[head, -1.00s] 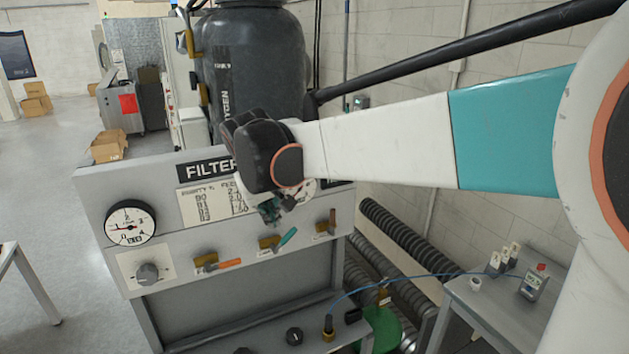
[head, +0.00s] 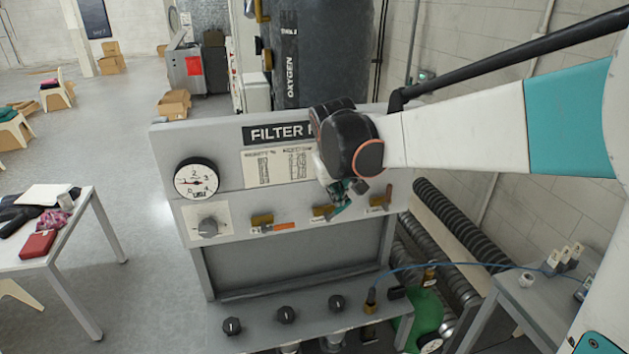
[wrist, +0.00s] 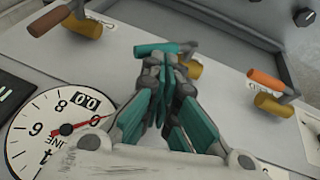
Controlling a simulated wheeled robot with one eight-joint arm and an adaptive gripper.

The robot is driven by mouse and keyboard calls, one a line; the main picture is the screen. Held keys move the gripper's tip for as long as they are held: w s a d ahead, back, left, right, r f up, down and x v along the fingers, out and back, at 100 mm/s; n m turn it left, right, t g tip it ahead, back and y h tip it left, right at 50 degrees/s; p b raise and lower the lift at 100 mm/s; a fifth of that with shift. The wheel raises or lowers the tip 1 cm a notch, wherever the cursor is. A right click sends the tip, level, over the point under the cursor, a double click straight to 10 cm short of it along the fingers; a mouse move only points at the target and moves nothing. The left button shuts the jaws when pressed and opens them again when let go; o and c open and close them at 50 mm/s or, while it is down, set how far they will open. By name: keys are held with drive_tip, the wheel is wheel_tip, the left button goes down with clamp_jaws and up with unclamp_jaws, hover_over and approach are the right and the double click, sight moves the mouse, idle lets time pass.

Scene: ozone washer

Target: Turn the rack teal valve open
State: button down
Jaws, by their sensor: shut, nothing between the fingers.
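The teal valve, a brass body with a teal lever (head: 343,207), sits in the middle of the row of valves on the rack's front panel. Its lever slants up to the right in the head view. In the wrist view its teal lever (wrist: 152,49) shows just past my fingertips, with the brass body (wrist: 187,70) beside it. My gripper (head: 350,188) is shut and empty, close to the teal lever and partly covering it in the head view. In the wrist view my gripper (wrist: 165,65) has its teal-padded fingers together near the lever; whether they touch it I cannot tell.
An orange-lever valve (head: 272,227) is to the left, and a brown-lever valve (head: 380,200) to the right. A dial gauge (head: 197,179) and a black knob (head: 208,227) are farther left. A lower ledge (head: 260,330) carries several knobs. A blue hose (head: 440,265) runs at right.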

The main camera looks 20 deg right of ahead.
sight(353, 201)
drive_tip(key=shift+d+f+y, duration=0.15)
drive_tip(key=shift+d+y, duration=0.2)
drive_tip(key=shift+y, duration=0.15)
drive_tip(key=shift+d+f+m+y+b, duration=0.3)
drive_tip(key=shift+d+y+b, duration=0.35)
drive_tip(key=shift+y+b, duration=0.15)
drive_tip(key=shift+d+f+y+b, duration=0.5)
drive_tip(key=shift+d+y+b, duration=0.25)
drive_tip(key=shift+y, duration=0.35)
drive_tip(key=shift+f+b, duration=0.15)
drive_tip(key=shift+b, duration=0.15)
drive_tip(key=shift+d+f+b, duration=0.45)
drive_tip(key=shift+f+b, duration=0.05)
drive_tip(key=shift+b, duration=0.05)
